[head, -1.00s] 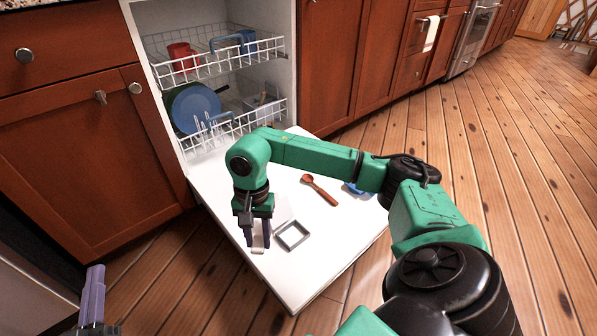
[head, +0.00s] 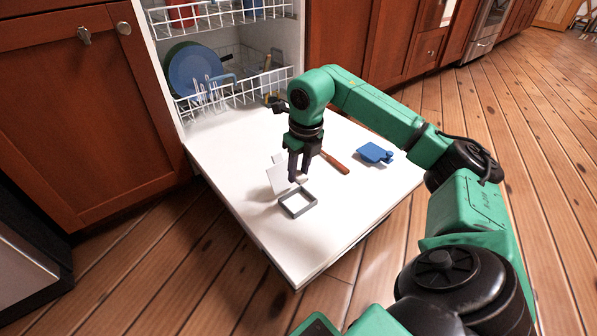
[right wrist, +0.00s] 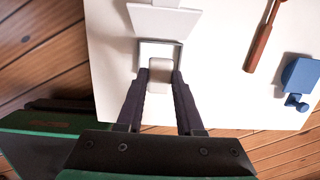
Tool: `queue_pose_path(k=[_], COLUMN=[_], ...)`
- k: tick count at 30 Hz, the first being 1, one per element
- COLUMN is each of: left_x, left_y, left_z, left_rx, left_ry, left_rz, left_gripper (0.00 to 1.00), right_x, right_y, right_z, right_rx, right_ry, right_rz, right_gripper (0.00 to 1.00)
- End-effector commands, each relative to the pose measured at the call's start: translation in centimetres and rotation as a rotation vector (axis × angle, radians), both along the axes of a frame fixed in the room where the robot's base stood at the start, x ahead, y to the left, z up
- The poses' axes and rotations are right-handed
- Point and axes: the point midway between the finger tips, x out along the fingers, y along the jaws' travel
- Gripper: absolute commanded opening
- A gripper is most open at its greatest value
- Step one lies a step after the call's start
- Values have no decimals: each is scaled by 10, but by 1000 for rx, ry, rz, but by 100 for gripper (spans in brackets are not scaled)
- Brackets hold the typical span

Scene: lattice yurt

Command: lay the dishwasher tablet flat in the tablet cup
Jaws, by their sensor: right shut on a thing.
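The tablet cup (head: 287,209) is a shallow grey square frame on the white open dishwasher door, with a raised white flap (head: 278,178) at its back left. My right gripper (head: 298,178) points down just behind and above the cup, shut on the small white dishwasher tablet (head: 302,178). In the right wrist view the tablet (right wrist: 160,64) sits between the fingertips, overlapping the near part of the cup (right wrist: 160,42). The flap (right wrist: 165,20) stands beyond it. I cannot tell whether the tablet touches the cup. My left gripper is out of view.
White racks (head: 240,90) with plates stand behind. The door's front is clear.

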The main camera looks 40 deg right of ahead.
Motion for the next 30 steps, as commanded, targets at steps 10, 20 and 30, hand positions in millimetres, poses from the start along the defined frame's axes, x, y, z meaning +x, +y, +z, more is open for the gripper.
queue_pose_path(k=[10, 20, 30], left_x=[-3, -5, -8], left_y=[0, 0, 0], left_z=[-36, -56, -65], left_rx=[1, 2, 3], left_ry=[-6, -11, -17], left_rz=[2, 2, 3], left_gripper=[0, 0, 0], right_x=[0, 0, 0], right_y=[0, 0, 1], right_z=[-36, -64, -88], right_rx=[0, -1, 0], right_ry=[-1, 2, 0], right_rz=[4, 6, 6], right_gripper=[0, 0, 0])
